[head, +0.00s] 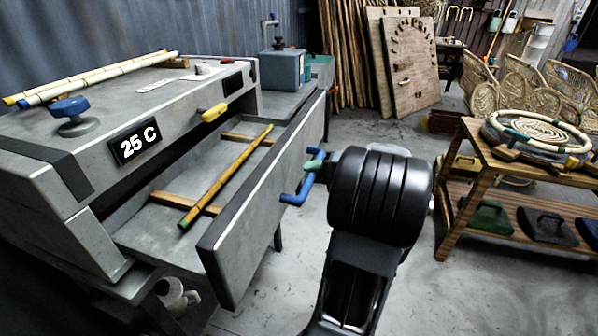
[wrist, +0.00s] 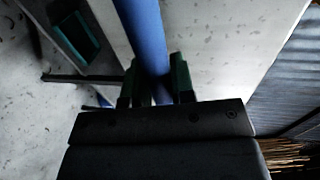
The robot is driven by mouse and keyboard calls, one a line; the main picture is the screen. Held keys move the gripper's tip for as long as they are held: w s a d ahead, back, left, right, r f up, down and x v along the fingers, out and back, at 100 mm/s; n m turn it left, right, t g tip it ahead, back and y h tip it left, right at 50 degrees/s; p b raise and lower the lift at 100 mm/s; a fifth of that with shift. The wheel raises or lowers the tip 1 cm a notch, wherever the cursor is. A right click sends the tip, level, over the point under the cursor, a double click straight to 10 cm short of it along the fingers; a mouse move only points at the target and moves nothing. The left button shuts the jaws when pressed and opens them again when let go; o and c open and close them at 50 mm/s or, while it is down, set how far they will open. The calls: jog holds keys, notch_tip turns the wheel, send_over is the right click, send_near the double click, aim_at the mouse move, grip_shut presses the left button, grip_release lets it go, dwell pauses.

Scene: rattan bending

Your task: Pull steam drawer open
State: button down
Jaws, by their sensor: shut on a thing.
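The grey steam box (head: 60,190) stands at the left with a "25 C" display on its front. Its steam drawer (head: 262,200) is pulled out, and the inside shows. A yellow-brown rattan pole (head: 225,180) lies in it across wooden slats. The blue handle (head: 298,192) is on the drawer's front panel. My gripper (head: 314,166) is at the handle, its green fingertips on the blue bar. In the wrist view the fingers (wrist: 157,85) are on either side of the blue handle bar (wrist: 143,35), closed on it. My black arm hides part of the floor.
A wooden shelf table (head: 480,165) at the right holds a woven ring and several tools. Rattan chairs and a pegged board (head: 410,60) stand at the back. Two poles (head: 95,78) and a blue knob (head: 70,108) are on the box top. Floor between box and table is clear.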

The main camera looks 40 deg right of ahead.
jog(key=shift+s+d, duration=0.25)
jog(key=shift+s, duration=0.15)
jog(key=c, duration=1)
grip_release()
jog(key=v, duration=1.3)
jog(key=shift+s+d, duration=0.25)
jog(key=shift+s, duration=0.05)
